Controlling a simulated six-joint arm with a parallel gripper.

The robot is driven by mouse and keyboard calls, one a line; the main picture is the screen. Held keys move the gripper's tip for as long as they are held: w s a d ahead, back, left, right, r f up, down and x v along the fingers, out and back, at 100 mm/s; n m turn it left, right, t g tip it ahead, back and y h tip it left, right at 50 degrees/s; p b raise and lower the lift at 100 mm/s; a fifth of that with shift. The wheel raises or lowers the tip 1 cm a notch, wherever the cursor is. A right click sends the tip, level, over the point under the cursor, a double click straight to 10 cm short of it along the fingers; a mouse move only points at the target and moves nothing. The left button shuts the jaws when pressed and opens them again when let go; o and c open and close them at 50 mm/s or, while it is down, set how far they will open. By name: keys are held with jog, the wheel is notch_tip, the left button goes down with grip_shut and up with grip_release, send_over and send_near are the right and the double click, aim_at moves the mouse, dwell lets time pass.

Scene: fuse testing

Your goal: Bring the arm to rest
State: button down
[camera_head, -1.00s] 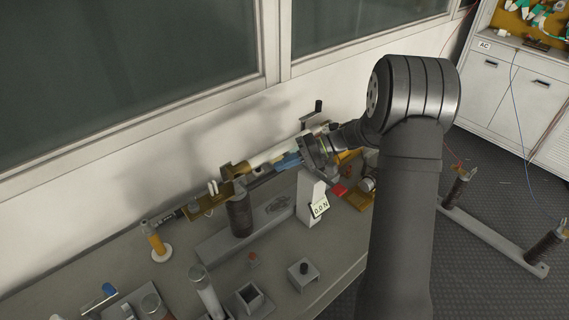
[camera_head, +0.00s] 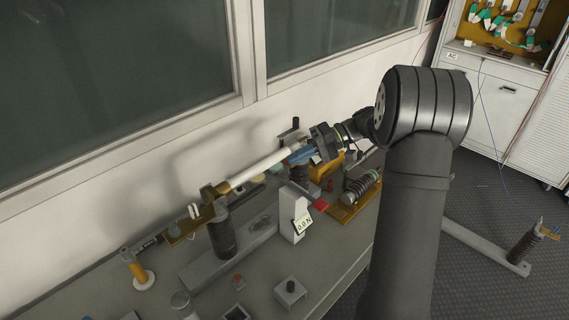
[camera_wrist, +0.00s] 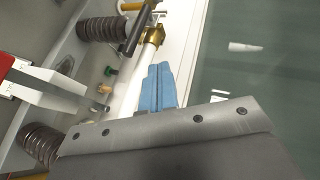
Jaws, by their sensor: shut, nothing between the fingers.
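My gripper (camera_head: 300,156) is at the back of the bench, near the window wall. Its blue fingers are together with nothing between them; they also show shut in the wrist view (camera_wrist: 158,88). A white fuse tube (camera_head: 262,164) with a brass-coloured end lies along the stand beside the fingers. In the wrist view the tube (camera_wrist: 146,54) and its brass end (camera_wrist: 153,35) lie just left of the fingertips. The far end of the tube is partly hidden by my gripper.
A dark ribbed insulator (camera_head: 222,238) carries the near end of the stand. A white gauge (camera_head: 303,222) reading 0.0 N stands on the grey bench (camera_head: 330,250). A coiled part (camera_head: 362,187) sits below my wrist. A cabinet (camera_head: 490,92) stands at the right over open floor.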

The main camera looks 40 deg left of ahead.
jog(key=shift+w+d+r, duration=0.1)
jog(key=shift+w+d, duration=0.05)
jog(key=shift+w, duration=0.05)
jog(key=s+a+f, duration=0.5)
jog(key=s+f, duration=0.2)
jog(key=s, duration=0.1)
jog(key=shift+a+f, duration=0.25)
jog(key=shift+f, duration=0.15)
dwell(0.4)
